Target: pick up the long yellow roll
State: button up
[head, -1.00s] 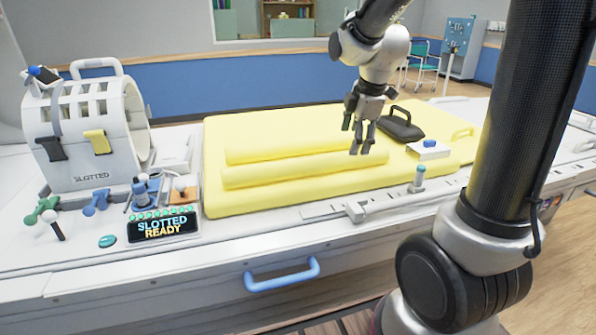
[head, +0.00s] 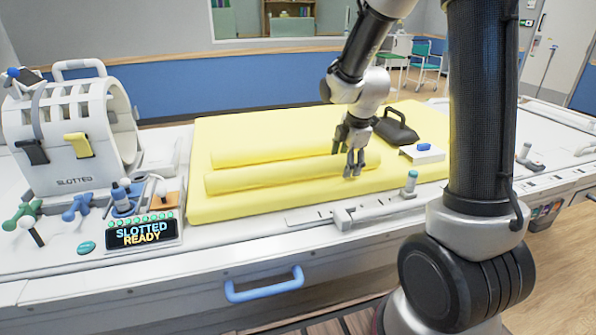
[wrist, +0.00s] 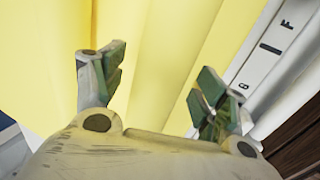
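Two long yellow rolls lie side by side on a yellow pad (head: 420,172). The front roll (head: 265,178) looks slightly longer than the back roll (head: 265,150). My gripper (head: 354,174) points down at the right part of the front roll and hides some of it. In the wrist view my gripper (wrist: 162,86) is open, its green-padded fingers well apart, with only yellow surface (wrist: 160,65) showing between them. I cannot tell whether the fingertips touch the roll.
A dark handled pad (head: 397,132) and a white block with a blue top (head: 422,152) lie right of the rolls. A white slotted coil (head: 75,140) and a "SLOTTED READY" display (head: 142,232) stand left.

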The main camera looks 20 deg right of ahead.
jog(key=c, duration=1)
jog(key=shift+c, duration=0.2)
